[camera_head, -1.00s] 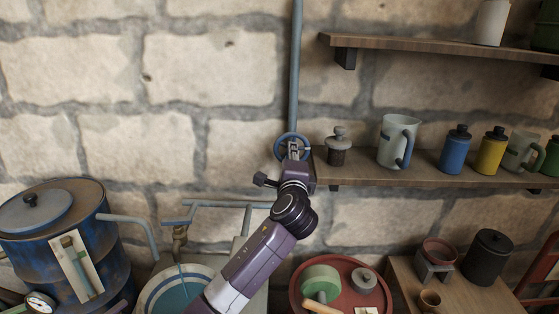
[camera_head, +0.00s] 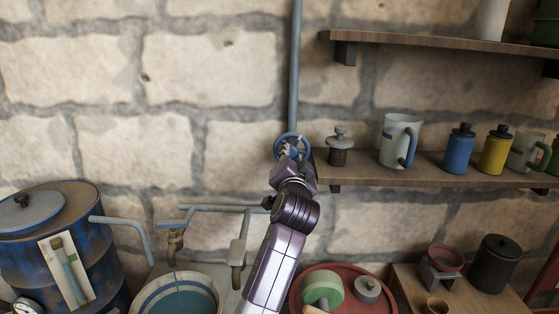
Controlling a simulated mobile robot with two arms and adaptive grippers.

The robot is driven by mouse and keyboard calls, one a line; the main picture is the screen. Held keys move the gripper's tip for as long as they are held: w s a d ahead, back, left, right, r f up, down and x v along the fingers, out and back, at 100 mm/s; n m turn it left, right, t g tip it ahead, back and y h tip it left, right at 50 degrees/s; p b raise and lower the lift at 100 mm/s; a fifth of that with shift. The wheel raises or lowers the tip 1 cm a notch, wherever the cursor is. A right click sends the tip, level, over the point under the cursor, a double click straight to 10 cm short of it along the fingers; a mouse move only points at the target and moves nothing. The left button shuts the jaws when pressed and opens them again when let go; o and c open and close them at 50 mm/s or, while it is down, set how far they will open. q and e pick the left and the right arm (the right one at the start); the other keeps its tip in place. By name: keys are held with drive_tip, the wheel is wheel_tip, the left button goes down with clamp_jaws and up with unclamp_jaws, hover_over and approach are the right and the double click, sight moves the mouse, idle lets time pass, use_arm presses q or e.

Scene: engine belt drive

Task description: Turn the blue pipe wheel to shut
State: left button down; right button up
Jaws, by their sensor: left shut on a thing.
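The blue pipe wheel (camera_head: 279,146) is a small round handwheel on the vertical blue-grey pipe (camera_head: 294,70) against the stone wall. My left arm reaches up from the bottom centre. My left gripper (camera_head: 292,153) is at the wheel, shut on its lower right part and hiding some of it. The wheel's left rim and top show. My right gripper is not in view.
A wooden shelf (camera_head: 430,174) with a dark grinder (camera_head: 339,147), a white jug (camera_head: 397,139) and several bottles starts just right of the wheel. Below are a blue barrel (camera_head: 103,258), a tap (camera_head: 175,242) over a basin, and a red round tray (camera_head: 378,296).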

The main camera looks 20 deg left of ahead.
use_arm(q)
drive_tip(key=n, duration=0.2)
drive_tip(key=r+n+b, duration=0.1)
drive_tip(key=n, duration=0.2)
drive_tip(key=shift+a+r, duration=0.1)
drive_tip(key=shift+r, duration=0.05)
drive_tip(key=shift+d+n, duration=0.25)
drive_tip(key=shift+n, duration=0.05)
drive_tip(key=c, duration=2)
unclamp_jaws()
drive_tip(key=shift+o, duration=0.3)
drive_tip(key=shift+a, duration=0.25)
drive_tip(key=shift+d+f, duration=0.1)
drive_tip(key=shift+f, duration=0.15)
